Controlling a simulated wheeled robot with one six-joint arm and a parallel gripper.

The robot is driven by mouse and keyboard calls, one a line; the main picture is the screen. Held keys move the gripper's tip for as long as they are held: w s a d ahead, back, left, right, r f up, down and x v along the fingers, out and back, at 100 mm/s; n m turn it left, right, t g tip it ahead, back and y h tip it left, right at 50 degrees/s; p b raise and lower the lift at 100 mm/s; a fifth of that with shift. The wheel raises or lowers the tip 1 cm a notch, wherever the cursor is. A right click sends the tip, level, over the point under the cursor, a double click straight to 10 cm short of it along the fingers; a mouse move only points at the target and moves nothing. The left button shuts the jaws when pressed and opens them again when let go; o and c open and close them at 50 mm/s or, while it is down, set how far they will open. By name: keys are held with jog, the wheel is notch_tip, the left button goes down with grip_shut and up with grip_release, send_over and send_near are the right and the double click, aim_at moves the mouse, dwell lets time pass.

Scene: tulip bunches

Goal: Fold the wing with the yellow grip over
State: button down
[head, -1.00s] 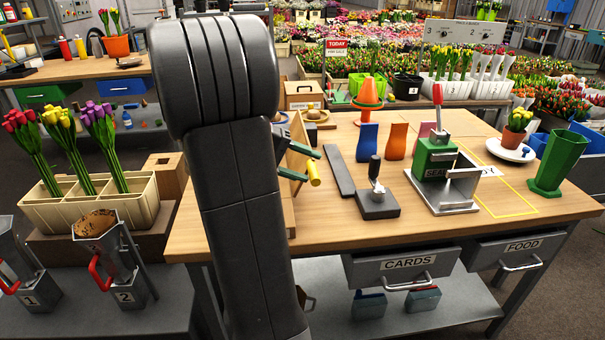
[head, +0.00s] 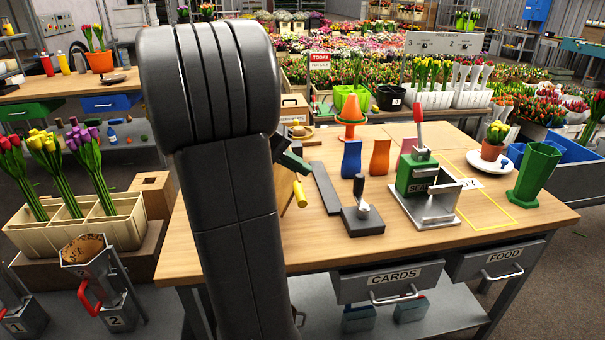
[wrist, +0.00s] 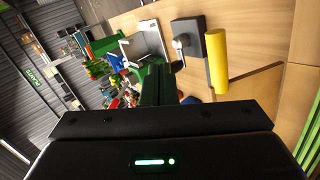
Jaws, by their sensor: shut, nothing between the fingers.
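The yellow grip (head: 300,193) is a short cylinder at the left part of the workbench. It sits on a wooden wing (head: 286,205), mostly hidden behind my arm in the head view. In the wrist view the yellow grip (wrist: 216,62) lies right of the fingers, with a wooden panel (wrist: 245,92) below it. My gripper (head: 294,162) is shut and empty, just above and left of the grip in the head view and apart from it. In the wrist view my gripper (wrist: 160,82) shows dark green fingers close together. How far the wing is tilted is hard to tell.
A dark block with a knob (head: 362,219) and a long grey bar (head: 325,188) lie right of the grip. A green press (head: 416,178) stands farther right. The front right bench top is fairly clear.

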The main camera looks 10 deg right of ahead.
jog(key=d+r+m+y+p, duration=0.2)
jog(key=d+m+y+p, duration=0.4)
jog(key=m+y+p, duration=0.7)
jog(key=a+f+m+h, duration=0.2)
jog(key=a+f+h, duration=0.1)
jog(key=f, duration=0.6)
jog(key=shift+f+t+b, duration=0.2)
jog(key=shift+t+b, duration=0.1)
